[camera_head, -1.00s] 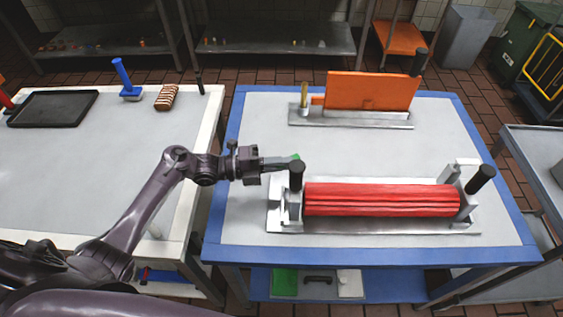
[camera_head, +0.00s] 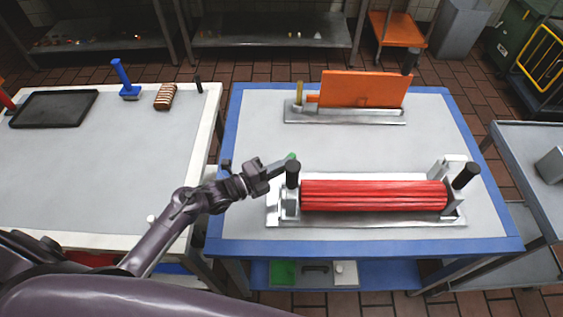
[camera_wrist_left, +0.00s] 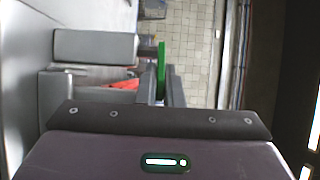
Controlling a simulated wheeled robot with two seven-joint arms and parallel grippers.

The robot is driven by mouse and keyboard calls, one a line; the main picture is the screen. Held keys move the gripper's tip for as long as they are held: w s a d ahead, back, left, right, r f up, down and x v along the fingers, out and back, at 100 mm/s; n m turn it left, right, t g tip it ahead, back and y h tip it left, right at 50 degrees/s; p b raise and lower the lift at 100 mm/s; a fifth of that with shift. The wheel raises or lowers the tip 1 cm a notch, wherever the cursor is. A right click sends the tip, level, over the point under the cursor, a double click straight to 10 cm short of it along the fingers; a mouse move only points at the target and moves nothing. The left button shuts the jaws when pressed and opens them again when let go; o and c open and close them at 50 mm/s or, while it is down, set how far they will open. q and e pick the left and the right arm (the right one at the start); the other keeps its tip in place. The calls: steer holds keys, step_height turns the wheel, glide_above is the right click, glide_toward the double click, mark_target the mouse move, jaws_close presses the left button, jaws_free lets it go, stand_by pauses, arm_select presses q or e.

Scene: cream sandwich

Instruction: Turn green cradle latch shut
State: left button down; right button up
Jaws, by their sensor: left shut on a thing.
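The green latch (camera_head: 291,156) shows as a small green tip behind the black knob at the left end of the metal cradle (camera_head: 276,210). In the left wrist view the green latch (camera_wrist_left: 161,72) stands as a thin plate between the fingers. My left gripper (camera_head: 278,166) is shut on it, with its fingers largely beside the black knob (camera_head: 292,174). The left gripper also shows in the left wrist view (camera_wrist_left: 161,88). The red ribbed roller (camera_head: 374,196) lies in the cradle. My right gripper is not in view.
An orange plate (camera_head: 364,89) on a metal base stands at the back of the blue-edged table (camera_head: 225,170). A second black knob (camera_head: 467,175) stands at the cradle's right end. The left table holds a black tray (camera_head: 53,108), a blue-handled tool (camera_head: 127,84) and a striped brown block (camera_head: 165,96).

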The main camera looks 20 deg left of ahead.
arm_select(q)
steer(key=c, duration=1.8)
jaws_free()
steer(key=shift+c, duration=0.2)
steer(key=b+v, duration=0.2)
steer(key=v, duration=0.5)
steer(key=shift+s+a, duration=0.25)
steer(key=shift+s, duration=0.05)
steer(key=shift+o, duration=0.4)
